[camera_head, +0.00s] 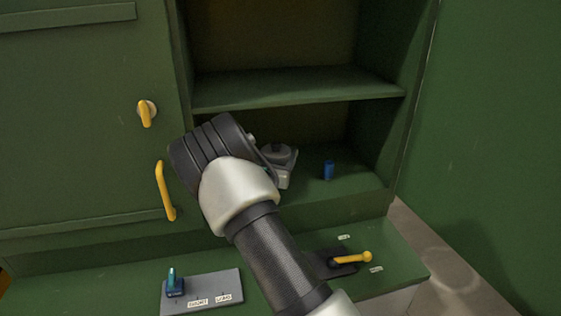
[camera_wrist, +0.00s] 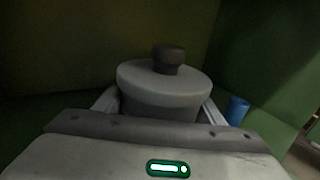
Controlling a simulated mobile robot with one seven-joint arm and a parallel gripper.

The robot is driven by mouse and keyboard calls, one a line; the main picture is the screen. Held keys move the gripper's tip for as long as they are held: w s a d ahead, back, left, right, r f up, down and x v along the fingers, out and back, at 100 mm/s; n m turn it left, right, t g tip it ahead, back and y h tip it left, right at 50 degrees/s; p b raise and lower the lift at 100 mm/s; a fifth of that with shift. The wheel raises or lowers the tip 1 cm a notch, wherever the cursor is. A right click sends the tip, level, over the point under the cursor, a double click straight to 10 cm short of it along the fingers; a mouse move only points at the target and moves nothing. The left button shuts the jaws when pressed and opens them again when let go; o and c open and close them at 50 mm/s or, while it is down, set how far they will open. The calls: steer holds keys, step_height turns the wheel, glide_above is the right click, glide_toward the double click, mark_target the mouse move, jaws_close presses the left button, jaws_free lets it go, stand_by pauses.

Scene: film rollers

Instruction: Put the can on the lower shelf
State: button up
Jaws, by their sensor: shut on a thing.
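A grey round can (camera_wrist: 165,88) with a dark knob on its lid stands upright between the fingers of my gripper (camera_wrist: 158,108) in the wrist view. In the head view the can (camera_head: 278,152) is partly hidden behind my wrist. My gripper (camera_head: 280,168) is shut on it, inside the lower compartment of the green cabinet. The lower shelf (camera_head: 345,192) is the compartment's floor, below the upper shelf (camera_head: 300,90). The can's base is hidden, so I cannot tell whether it touches the shelf.
A small blue cylinder (camera_head: 328,170) stands on the lower shelf to the right of the can; it also shows in the wrist view (camera_wrist: 237,111). A closed door with yellow handles (camera_head: 165,190) is at left. A yellow lever (camera_head: 352,258) and a switch plate (camera_head: 205,291) are in front.

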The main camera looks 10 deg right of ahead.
steer(key=shift+f, duration=1.1)
steer(key=shift+f, duration=0.25)
steer(key=o, duration=1.3)
steer(key=shift+c, duration=0.2)
steer(key=shift+r, duration=0.1)
steer(key=shift+r, duration=0.15)
steer(key=v, duration=1.2)
